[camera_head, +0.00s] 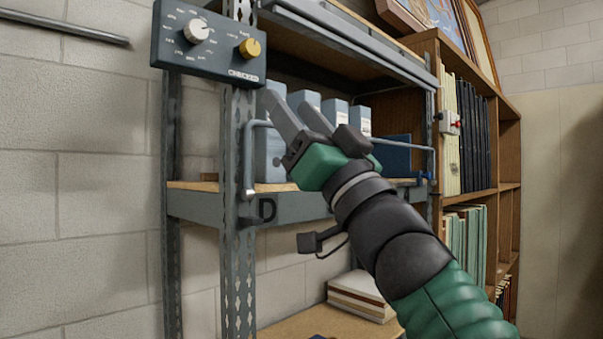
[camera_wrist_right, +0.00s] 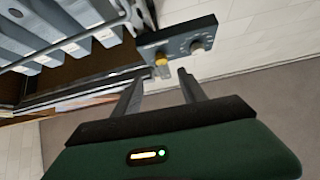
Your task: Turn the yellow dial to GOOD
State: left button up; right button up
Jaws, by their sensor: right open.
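A dark blue-grey control panel (camera_head: 208,62) is fixed at the top of the shelf's front post, at upper left in the head view. Its yellow dial (camera_head: 250,48) is on the right side, and a white dial (camera_head: 197,31) is on the left. The small labels around the yellow dial are too small to read. My right gripper (camera_head: 283,108) is open and empty, below and to the right of the panel. In the right wrist view the yellow dial (camera_wrist_right: 162,62) appears just beyond the gap between the open fingers (camera_wrist_right: 160,78), apart from them. My left gripper is out of view.
A grey metal shelf (camera_head: 330,203) with a sign "D" holds several grey-blue boxes (camera_head: 335,110) behind my right arm. A blue-grey bent rail (camera_head: 250,165) runs at the shelf front. A wooden bookcase (camera_head: 508,150) stands at right. White wall lies left of the panel.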

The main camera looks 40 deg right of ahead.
pick_arm(q)
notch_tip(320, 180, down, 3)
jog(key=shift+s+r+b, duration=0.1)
jog(key=shift+b, duration=0.65)
pick_arm(e)
jog(key=shift+v, duration=1.05)
jog(key=shift+s+r, duration=0.1)
jog(key=shift+r, duration=0.1)
